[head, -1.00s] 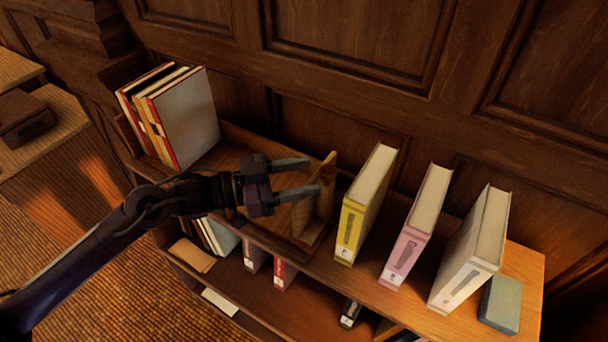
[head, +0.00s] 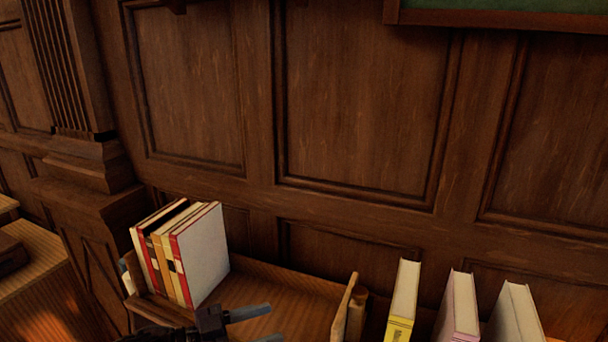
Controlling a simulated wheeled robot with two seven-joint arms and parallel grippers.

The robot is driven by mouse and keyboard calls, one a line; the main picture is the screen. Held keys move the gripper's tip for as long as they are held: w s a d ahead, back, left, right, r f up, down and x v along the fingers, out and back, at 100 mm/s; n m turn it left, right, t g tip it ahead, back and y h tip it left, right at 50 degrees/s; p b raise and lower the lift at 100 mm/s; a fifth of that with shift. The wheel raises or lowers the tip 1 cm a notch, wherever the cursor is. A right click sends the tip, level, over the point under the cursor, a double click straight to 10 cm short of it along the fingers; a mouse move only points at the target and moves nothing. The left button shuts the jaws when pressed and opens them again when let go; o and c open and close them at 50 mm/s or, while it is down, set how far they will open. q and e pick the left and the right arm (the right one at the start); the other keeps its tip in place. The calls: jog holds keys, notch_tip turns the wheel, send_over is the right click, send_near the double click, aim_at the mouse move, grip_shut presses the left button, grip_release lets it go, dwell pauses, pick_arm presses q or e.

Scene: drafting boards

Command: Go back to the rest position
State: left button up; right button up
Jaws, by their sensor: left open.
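My left gripper (head: 258,325) is at the bottom edge of the head view, open and with nothing between its fingers. It is over the wooden book rack on the shelf, to the right of a row of upright books and left of the rack's right end. Most of its arm is below the frame. My right gripper is not in view.
Several upright books (head: 204,257) lean at the rack's left end. The rack's right end board (head: 343,310) stands beside a yellow book (head: 402,300), a pink book (head: 458,308) and a white book (head: 515,315). A panelled wall (head: 350,110) rises behind.

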pick_arm(q)
jog(key=s+a+f+n+t+y, duration=0.35)
jog(key=a+f+n+y, duration=0.5)
jog(key=y, duration=0.55)
jog(key=s+a+f+n+g+y, duration=0.1)
jog(key=s+a+f+g, duration=0.15)
jog(key=s, duration=0.35)
jog(key=s+a+f+n+g+y, duration=0.1)
jog(key=s+f+n+g, duration=0.1)
jog(key=s+f+g, duration=0.3)
jog(key=s+f, duration=0.2)
jog(key=f, duration=1.3)
jog(key=s+f, duration=0.2)
jog(key=f, duration=1.2)
jog(key=s+a+f+g, duration=0.1)
jog(key=s+a+f, duration=0.1)
jog(key=s+f, duration=0.8)
jog(key=s+a+f+g+b, duration=0.1)
jog(key=s+a+f, duration=0.1)
jog(key=s+f, duration=0.7)
jog(key=shift+s+f+y, duration=0.3)
jog(key=shift+s+f, duration=0.05)
jog(key=shift+f, duration=0.1)
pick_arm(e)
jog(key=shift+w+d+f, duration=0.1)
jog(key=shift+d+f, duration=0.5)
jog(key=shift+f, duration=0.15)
